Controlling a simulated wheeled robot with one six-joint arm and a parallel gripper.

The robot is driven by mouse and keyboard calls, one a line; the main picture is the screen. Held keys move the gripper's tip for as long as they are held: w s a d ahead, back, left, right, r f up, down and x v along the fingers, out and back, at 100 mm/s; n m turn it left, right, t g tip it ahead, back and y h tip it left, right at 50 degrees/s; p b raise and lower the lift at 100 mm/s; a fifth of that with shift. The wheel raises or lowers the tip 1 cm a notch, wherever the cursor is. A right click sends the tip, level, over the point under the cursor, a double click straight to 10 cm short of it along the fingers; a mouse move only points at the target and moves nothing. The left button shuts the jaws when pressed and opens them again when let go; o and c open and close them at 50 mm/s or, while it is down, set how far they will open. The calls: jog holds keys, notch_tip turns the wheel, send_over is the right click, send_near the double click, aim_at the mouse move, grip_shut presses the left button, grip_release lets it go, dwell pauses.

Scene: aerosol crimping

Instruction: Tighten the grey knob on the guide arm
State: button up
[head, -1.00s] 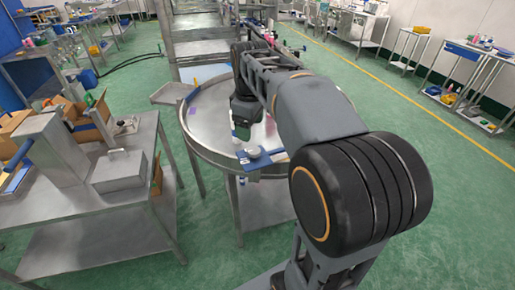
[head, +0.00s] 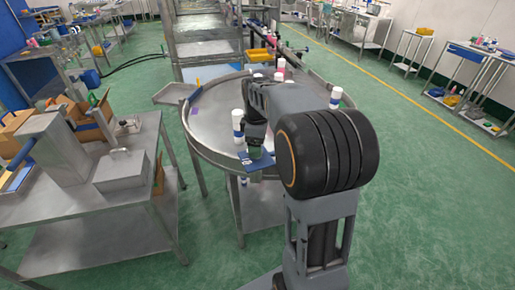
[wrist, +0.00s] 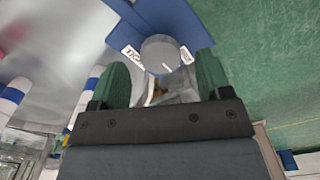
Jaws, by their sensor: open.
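The grey knob (wrist: 160,53) shows in the wrist view as a round disc in front of a blue plate (wrist: 172,18) with white lettering. My gripper (wrist: 162,66) is open, with one green finger on each side of the knob. Gaps show between knob and fingers; I cannot tell whether the fingertips reach its depth. A shiny metal piece, perhaps part of the guide arm (wrist: 176,84), shows between the fingers. In the head view my gripper (head: 256,150) is over the blue plate (head: 262,165) at the round table's front rim and hides the knob.
The round metal table (head: 205,125) carries several white bottles with blue bands, one (head: 238,122) just left of my arm. A steel bench (head: 130,205) with a metal box (head: 121,171) stands at left. Green floor (head: 430,200) is clear at right.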

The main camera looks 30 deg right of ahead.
jog(key=shift+f, duration=1.15)
jog(key=c, duration=0.9)
